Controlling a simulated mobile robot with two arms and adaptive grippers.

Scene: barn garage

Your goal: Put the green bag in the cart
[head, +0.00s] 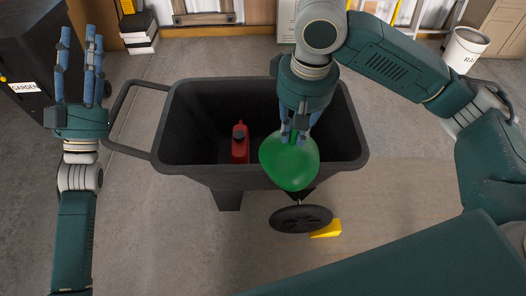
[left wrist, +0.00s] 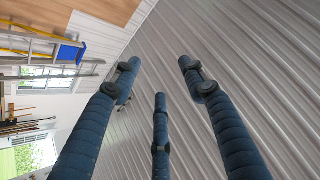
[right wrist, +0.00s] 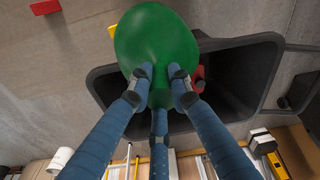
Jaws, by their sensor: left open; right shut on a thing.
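The green bag (head: 289,164) is round and full. It hangs from my right gripper (head: 295,132), which is shut on its top. The bag is over the near right part of the black cart (head: 190,168) and covers part of its near rim. In the right wrist view the fingers (right wrist: 160,85) pinch the green bag (right wrist: 155,40), with the cart (right wrist: 265,50) beneath. Whether the bag touches the cart, I cannot tell. My left gripper (head: 80,75) is raised, open and empty, left of the cart; its spread fingers show in the left wrist view (left wrist: 160,90).
A red can (head: 240,146) stands inside the cart. The cart's handle (head: 125,120) reaches left toward my left arm. A yellow wedge (head: 327,229) is by the wheel (head: 301,218). A dark garden bin (head: 30,60) is at far left, a white bucket (head: 465,48) at far right.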

